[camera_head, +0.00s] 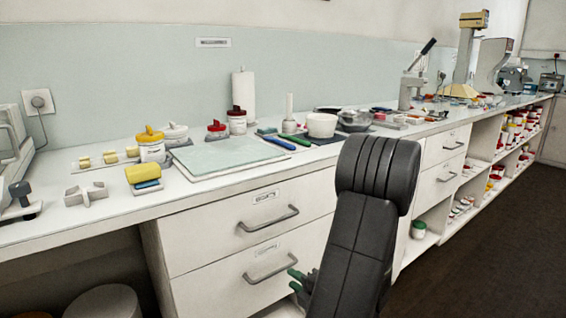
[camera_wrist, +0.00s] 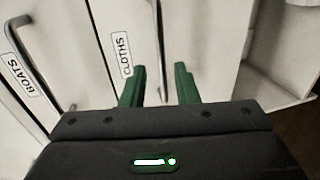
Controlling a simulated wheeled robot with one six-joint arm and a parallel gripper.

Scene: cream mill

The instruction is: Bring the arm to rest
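My gripper (camera_head: 299,283) is low in front of the drawer fronts, partly hidden behind my dark arm in the head view. In the wrist view its two green fingers (camera_wrist: 160,76) stand apart with nothing between them, so it is open and empty. Beyond the fingers are white drawer fronts, one with a label reading "CLOTHS" (camera_wrist: 126,56) and one with a label reading "BOATS" (camera_wrist: 33,80). I cannot tell exactly how far the fingertips are from the fronts.
The drawers (camera_head: 262,212) are shut and their grey bar handles (camera_head: 268,219) stick out. The bench top (camera_head: 112,215) holds jars, a board (camera_head: 226,155), a white bowl (camera_head: 321,125) and a paper roll (camera_head: 243,92). Open shelves (camera_head: 468,194) with jars are at right, beside clear dark floor (camera_head: 500,250).

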